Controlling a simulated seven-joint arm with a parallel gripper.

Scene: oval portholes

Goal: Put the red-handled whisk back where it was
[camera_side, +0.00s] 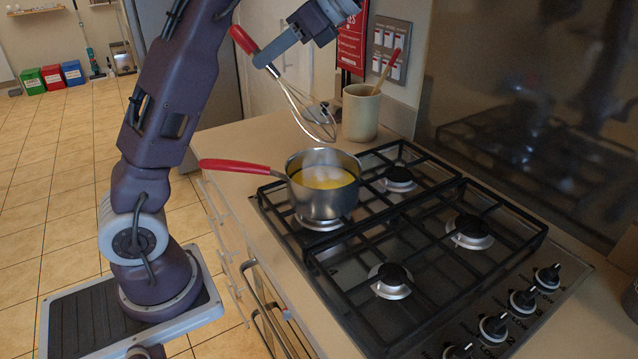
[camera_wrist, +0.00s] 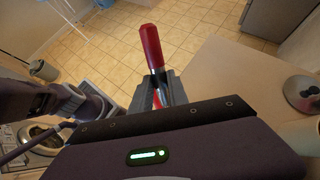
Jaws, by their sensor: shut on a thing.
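The whisk has a red handle (camera_side: 244,40) and a wire head (camera_side: 308,115). My gripper (camera_side: 268,60) is shut on the whisk and holds it tilted in the air, handle up to the left, wires down to the right. The wires hang above the counter, behind the pot and left of a beige crock in the side view. In the wrist view the red handle (camera_wrist: 150,46) sticks up from between the fingers (camera_wrist: 158,92); the wire head is hidden there. The beige crock (camera_side: 360,116) stands upright at the back of the counter with a wooden-coloured utensil in it.
A steel pot (camera_side: 322,201) with yellow contents and a red handle sits on the back left burner of the gas stove (camera_side: 400,262). A small metal lidded thing (camera_side: 322,110) lies left of the crock. The counter (camera_side: 235,150) left of the pot is clear.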

